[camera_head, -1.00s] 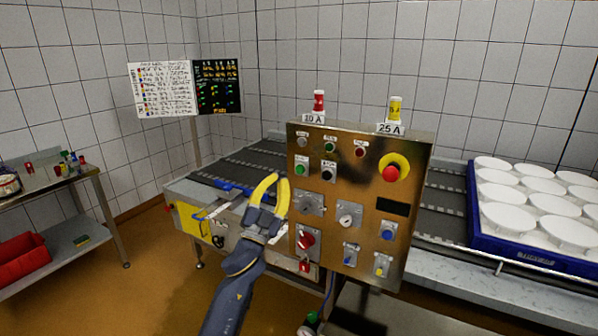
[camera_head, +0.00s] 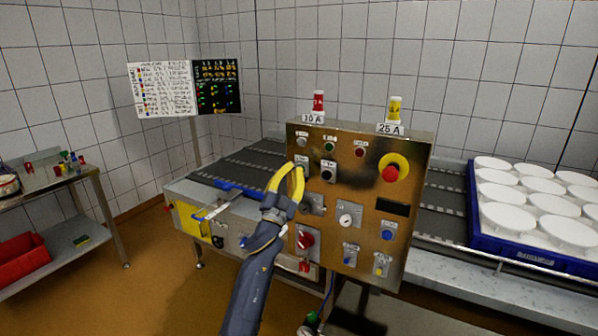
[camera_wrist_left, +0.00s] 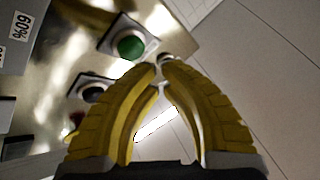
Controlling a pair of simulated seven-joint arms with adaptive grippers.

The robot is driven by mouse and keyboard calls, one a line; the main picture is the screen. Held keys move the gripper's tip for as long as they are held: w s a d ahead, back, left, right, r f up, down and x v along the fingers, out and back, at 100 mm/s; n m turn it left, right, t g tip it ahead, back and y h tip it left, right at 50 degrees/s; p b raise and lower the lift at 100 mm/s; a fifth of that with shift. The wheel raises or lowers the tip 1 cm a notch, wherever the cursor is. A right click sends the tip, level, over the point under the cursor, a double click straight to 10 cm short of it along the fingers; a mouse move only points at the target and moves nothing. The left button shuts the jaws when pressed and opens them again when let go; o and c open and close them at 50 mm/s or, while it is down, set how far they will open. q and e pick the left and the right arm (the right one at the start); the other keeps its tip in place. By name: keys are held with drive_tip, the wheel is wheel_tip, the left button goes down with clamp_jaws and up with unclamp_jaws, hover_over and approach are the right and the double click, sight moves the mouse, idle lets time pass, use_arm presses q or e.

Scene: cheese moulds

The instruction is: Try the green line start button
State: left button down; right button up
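The green push button (camera_wrist_left: 131,46) shows in the left wrist view, set in a pale square plate on the steel control panel (camera_head: 362,238). A black button (camera_wrist_left: 93,94) sits beside it and also shows in the head view (camera_head: 328,173). My left gripper (camera_head: 294,165) has yellow fingers whose tips come together, with nothing seen between them. Its tips are in front of the panel's left edge and largely cover the green button in the head view. In the left wrist view the fingertips (camera_wrist_left: 163,69) appear right of and below the button, apart from it in the picture. My right gripper is out of view.
A red emergency button (camera_head: 390,174) on a yellow collar, a red rotary switch (camera_head: 305,239) and several other controls share the panel. A conveyor (camera_head: 240,166) runs behind it. A blue crate (camera_head: 515,251) of white moulds stands right.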

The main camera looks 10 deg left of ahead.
use_arm(q)
drive_tip(key=shift+w+d, duration=0.25)
drive_tip(key=shift+w, duration=0.75)
idle(2.5)
drive_tip(key=shift+s, duration=0.15)
drive_tip(key=shift+s+a, duration=0.2)
drive_tip(key=shift+s, duration=0.55)
drive_tip(key=shift+s, duration=0.1)
drive_tip(key=shift+s+a, duration=0.2)
drive_tip(key=shift+s, duration=0.6)
drive_tip(key=shift+s+a, duration=0.2)
drive_tip(key=shift+s, duration=0.55)
drive_tip(key=shift+s+a, duration=0.2)
drive_tip(key=shift+s, duration=0.6)
drive_tip(key=shift+w+a, duration=0.1)
